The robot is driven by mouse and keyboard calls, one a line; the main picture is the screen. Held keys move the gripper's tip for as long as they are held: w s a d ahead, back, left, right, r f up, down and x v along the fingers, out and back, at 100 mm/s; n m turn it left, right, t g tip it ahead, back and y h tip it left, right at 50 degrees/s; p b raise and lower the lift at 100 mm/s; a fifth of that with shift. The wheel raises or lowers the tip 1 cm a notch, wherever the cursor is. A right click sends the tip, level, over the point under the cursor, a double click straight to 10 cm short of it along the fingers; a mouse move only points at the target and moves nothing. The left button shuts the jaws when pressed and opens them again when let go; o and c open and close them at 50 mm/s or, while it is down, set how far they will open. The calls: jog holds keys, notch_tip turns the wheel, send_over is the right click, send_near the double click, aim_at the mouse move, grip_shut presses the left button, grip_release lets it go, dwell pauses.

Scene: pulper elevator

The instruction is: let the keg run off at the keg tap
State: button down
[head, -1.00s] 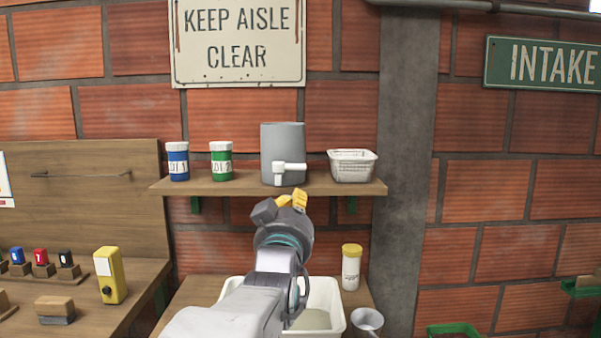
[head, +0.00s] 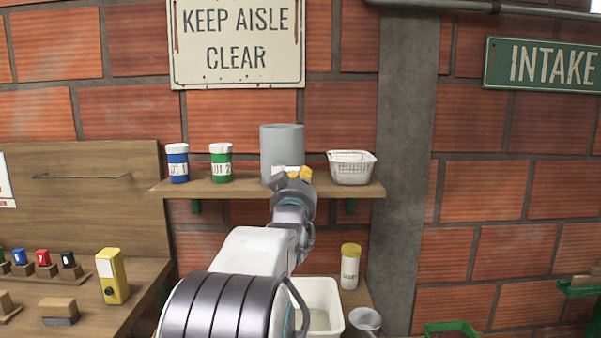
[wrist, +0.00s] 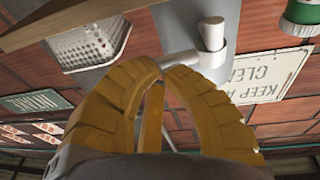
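The grey keg (head: 282,142) stands upright on the wall shelf. Its white tap (head: 290,168) is mostly hidden behind my gripper in the head view. In the wrist view, which shows the scene upside down, the tap (wrist: 211,35) stands out from the keg (wrist: 178,22), with a white side bar (wrist: 182,58) running toward my fingertips. My gripper (head: 299,173) is raised in front of the tap. Its yellow fingers (wrist: 160,68) come together at the tips, with nothing seen between them. They overlap the bar's end in the picture; I cannot tell whether they touch it.
On the shelf (head: 230,190), LOT 1 (head: 177,163) and LOT 2 (head: 221,162) jars stand left of the keg, and a white basket (head: 351,168) right. Below are a white tub (head: 326,300), a yellow-capped jar (head: 350,267) and a funnel-like cup (head: 366,320).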

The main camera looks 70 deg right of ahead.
jog(key=shift+w+d+r, duration=0.1)
jog(key=shift+w+d, duration=0.05)
jog(key=shift+d, duration=0.35)
jog(key=shift+d+r+b, duration=0.1)
jog(key=shift+d+b, duration=0.25)
jog(key=shift+d, duration=0.2)
jog(key=shift+a, duration=0.1)
